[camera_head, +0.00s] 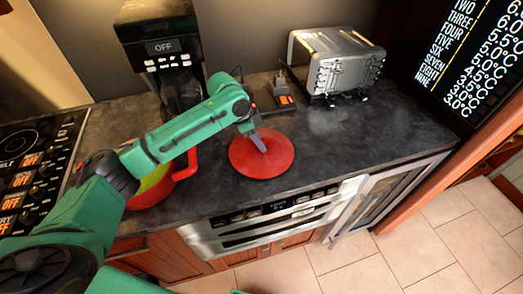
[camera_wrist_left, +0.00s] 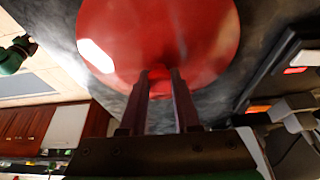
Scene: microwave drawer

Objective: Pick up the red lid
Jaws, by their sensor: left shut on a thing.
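The red lid (camera_head: 277,166) is a flat round disc at the counter's middle, near the front edge. It fills the top of the left wrist view (camera_wrist_left: 205,40). My left gripper (camera_head: 260,143) reaches it from above at its centre. In the wrist view its two fingers (camera_wrist_left: 160,85) are close together around a small red knob at the lid's centre. I cannot tell whether the lid touches the counter. My right gripper is not clearly in view.
A red pot (camera_head: 150,190), green-yellow inside, stands left of the lid, partly behind my left arm. A black coffee maker (camera_head: 165,50) and a silver toaster (camera_head: 335,62) stand at the back. The stove (camera_head: 30,165) is far left. The counter right of the lid (camera_head: 370,135) is clear.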

